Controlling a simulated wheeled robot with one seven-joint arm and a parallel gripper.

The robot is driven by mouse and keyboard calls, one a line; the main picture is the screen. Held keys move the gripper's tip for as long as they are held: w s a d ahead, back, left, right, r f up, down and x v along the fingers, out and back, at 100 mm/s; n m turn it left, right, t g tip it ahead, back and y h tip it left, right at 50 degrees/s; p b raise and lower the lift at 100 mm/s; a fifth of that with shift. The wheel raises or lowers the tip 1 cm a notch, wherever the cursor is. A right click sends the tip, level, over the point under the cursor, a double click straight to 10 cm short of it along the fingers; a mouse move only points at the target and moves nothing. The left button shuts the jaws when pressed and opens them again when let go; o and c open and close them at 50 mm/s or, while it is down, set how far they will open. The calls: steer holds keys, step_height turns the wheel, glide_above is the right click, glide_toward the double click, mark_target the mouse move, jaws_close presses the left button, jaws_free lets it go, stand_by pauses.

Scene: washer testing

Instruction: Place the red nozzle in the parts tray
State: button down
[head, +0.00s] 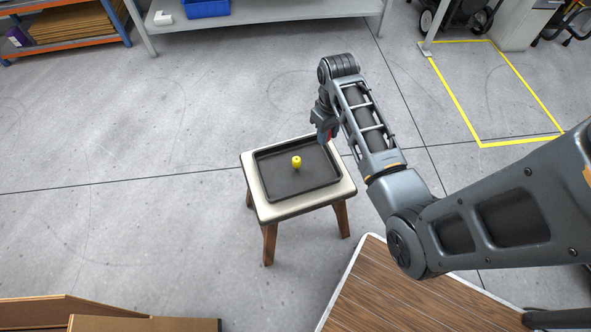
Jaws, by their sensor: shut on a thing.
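The black parts tray (273,187) lies on a small stool with a pale top. A yellow part (296,162) stands upright near the middle of the tray. My gripper (327,138) is over the upper right corner of the tray, shut on the red nozzle (328,136). Only a small bit of red shows between the fingers; the rest of the nozzle is hidden by the gripper. I cannot tell how high above the tray it is.
The stool (261,206) stands on open concrete floor. A wooden-topped table (400,300) is at the lower right, below my arm. Cardboard boxes (110,318) are at the lower left. A shelf with a blue bin (206,8) stands at the back.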

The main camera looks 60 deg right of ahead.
steer(key=s+d, duration=0.2)
glide_above(300, 177)
step_height(300, 177, down, 8)
steer(key=shift+r+b, duration=0.15)
steer(key=shift+b, duration=0.25)
steer(key=shift+f+b, duration=0.3)
steer(key=shift+f, duration=1.7)
steer(key=shift+a+f, duration=0.1)
steer(key=shift+f, duration=0.05)
steer(key=c, duration=0.9)
jaws_free()
steer(key=shift+o, duration=0.2)
